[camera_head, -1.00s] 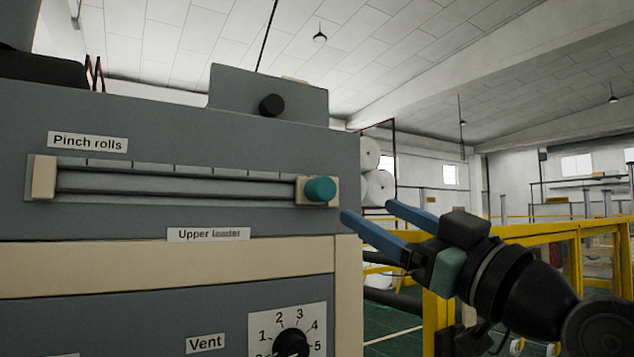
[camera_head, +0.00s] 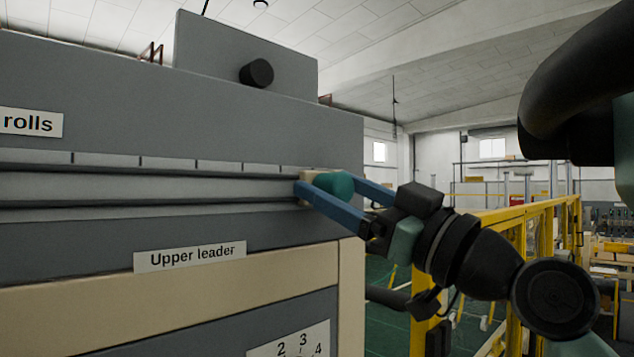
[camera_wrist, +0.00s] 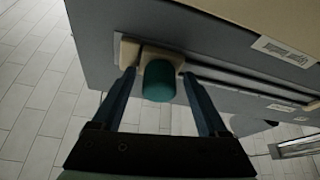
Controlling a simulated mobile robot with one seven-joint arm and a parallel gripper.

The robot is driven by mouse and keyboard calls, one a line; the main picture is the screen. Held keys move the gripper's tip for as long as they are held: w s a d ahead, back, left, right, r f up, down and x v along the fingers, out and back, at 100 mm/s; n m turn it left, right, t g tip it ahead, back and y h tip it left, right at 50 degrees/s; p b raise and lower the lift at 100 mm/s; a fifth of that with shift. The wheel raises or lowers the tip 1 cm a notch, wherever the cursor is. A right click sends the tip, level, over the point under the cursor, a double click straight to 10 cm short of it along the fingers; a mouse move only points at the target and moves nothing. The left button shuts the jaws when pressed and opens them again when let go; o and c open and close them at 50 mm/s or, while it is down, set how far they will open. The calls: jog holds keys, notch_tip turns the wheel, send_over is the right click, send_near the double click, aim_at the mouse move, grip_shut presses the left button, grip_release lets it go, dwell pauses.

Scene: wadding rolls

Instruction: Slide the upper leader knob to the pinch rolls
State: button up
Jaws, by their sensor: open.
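The upper leader knob (camera_head: 335,184) is a teal cylinder on a cream slider block at the right end of a horizontal slotted track (camera_head: 150,187). The "Upper leader" label (camera_head: 190,256) sits below the track, and a partly cut-off "rolls" label (camera_head: 30,122) is above it at the left edge. My gripper (camera_head: 332,190) is open, its two blue fingers on either side of the knob. In the wrist view the knob (camera_wrist: 159,82) stands between the spread fingers, with a gap to each; the fingertips reach near the cream block.
A black round knob (camera_head: 257,73) is on the raised panel above. A numbered dial plate (camera_head: 292,342) is partly visible at the bottom. A yellow railing (camera_head: 520,222) stands to the right, behind my arm. The panel front along the track is clear to the left.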

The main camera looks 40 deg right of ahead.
jog(key=shift+s+r, duration=0.1)
jog(key=shift+s, duration=0.1)
grip_shut()
dwell(1.3)
